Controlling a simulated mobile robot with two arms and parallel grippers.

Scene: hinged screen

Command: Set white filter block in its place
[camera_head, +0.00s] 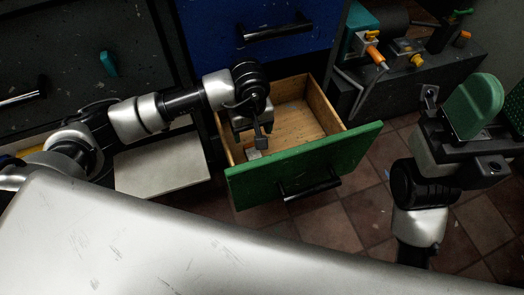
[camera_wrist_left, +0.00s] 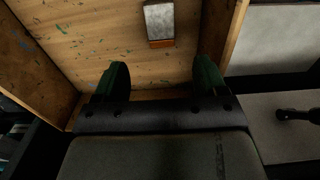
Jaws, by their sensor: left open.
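The white filter block (camera_wrist_left: 159,20), pale with an orange-brown edge, lies on the wooden floor of the open drawer. In the head view a small pale part of it (camera_head: 254,154) shows just below my left gripper, near the drawer's green front. My left gripper (camera_head: 252,138) points down into the drawer. In the left wrist view its two dark green fingers (camera_wrist_left: 161,80) are apart with nothing between them, and the block lies beyond the fingertips. My right gripper (camera_head: 495,105) is at the right edge, its green fingers apart and partly cut off. The block's place cannot be made out.
The drawer's green front (camera_head: 300,165) with a black handle is pulled out from the blue cabinet (camera_head: 285,25). A pale panel (camera_head: 160,165) is beside it on the left. Orange-tipped fittings (camera_head: 374,54) stand on the dark unit at the upper right.

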